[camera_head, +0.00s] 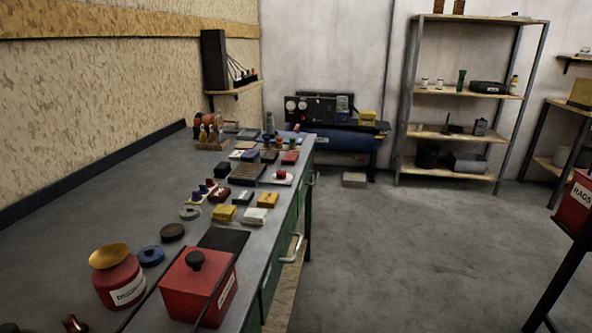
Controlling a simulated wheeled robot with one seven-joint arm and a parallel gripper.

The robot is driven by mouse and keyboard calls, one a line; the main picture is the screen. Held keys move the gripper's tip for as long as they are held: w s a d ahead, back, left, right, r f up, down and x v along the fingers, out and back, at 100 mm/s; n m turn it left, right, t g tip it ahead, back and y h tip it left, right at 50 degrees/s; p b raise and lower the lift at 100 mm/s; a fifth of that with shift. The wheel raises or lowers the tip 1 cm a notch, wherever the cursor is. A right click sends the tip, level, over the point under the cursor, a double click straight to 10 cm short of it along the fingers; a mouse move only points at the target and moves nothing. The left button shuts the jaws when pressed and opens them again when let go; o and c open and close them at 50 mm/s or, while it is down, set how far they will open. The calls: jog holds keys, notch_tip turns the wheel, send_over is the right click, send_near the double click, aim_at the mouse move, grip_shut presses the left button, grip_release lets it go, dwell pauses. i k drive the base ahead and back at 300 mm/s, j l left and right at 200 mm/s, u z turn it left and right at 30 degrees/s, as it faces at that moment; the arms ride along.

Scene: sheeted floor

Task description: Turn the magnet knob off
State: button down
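No part is plainly readable as the magnet knob. Several small blocks and round pieces that could include it lie on the grey workbench (130,190) at left. A red knob-like piece (281,175) sits on a pale base near the bench's right edge. Small blue and red pieces (202,187) stand mid-bench. Any on or off marking is too small to read. My gripper is not in view.
A red can (120,284) with a yellow funnel-like top stands near left. Green drawers (268,283) with metal handles line the bench's right side. A blue tank machine (345,140) and metal shelves (455,168) stand at the back. The concrete floor (410,245) is mostly clear.

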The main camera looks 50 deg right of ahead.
aim_at(280, 174)
jog(key=k+j+z, duration=0.1)
jog(key=z, duration=0.65)
